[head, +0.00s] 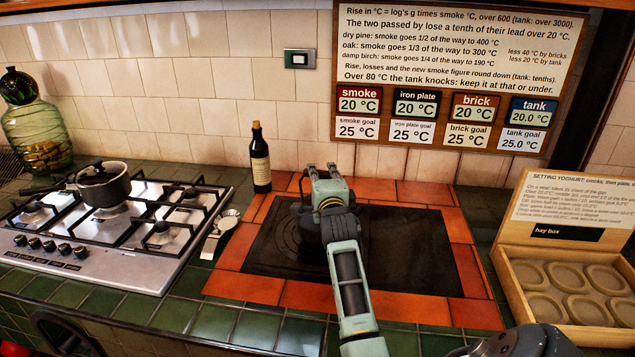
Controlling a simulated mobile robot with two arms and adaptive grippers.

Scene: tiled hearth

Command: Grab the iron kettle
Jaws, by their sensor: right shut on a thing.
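My right gripper (322,172) is at the back of the dark iron plate (398,245), its arm reaching up from the bottom of the head view. A dark rounded shape, which looks like the iron kettle (288,236), stands on the left part of the plate, partly behind my arm. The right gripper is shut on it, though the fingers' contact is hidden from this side. Whether the kettle touches the plate or is just above it, I cannot tell. My left gripper is not in view.
A dark bottle (260,160) stands close left of the gripper. A gas hob (120,235) with a lidded saucepan (103,187) is at left. A spoon-like utensil (222,228) lies between hob and plate. An open wooden hay box (512,300) is at right.

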